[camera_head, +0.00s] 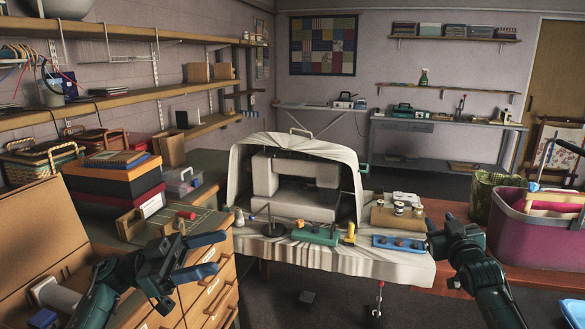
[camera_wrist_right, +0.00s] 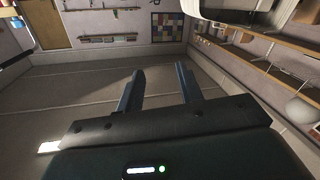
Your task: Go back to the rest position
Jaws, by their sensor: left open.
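My left gripper (camera_head: 220,252) is at the lower left in the head view, with its two blue-grey fingers spread and nothing between them. It is in front of the wooden drawer cabinet (camera_head: 215,285). My right gripper (camera_head: 440,225) is by the right end of the cloth-covered table (camera_head: 390,266) in the head view. In the right wrist view the right gripper (camera_wrist_right: 160,70) has its two fingers apart, with nothing between them. The room's wall and shelves show beyond them. Whether the right gripper touches the table cannot be told.
The table bears a cloth-draped sewing machine (camera_head: 290,185), a green block (camera_head: 315,235), a blue tray (camera_head: 400,244) and a spool holder (camera_head: 398,213). A magenta basket (camera_head: 535,235) stands on the right. Stacked boxes (camera_head: 115,178) stand on the left. Dark floor (camera_head: 310,280) shows below the table.

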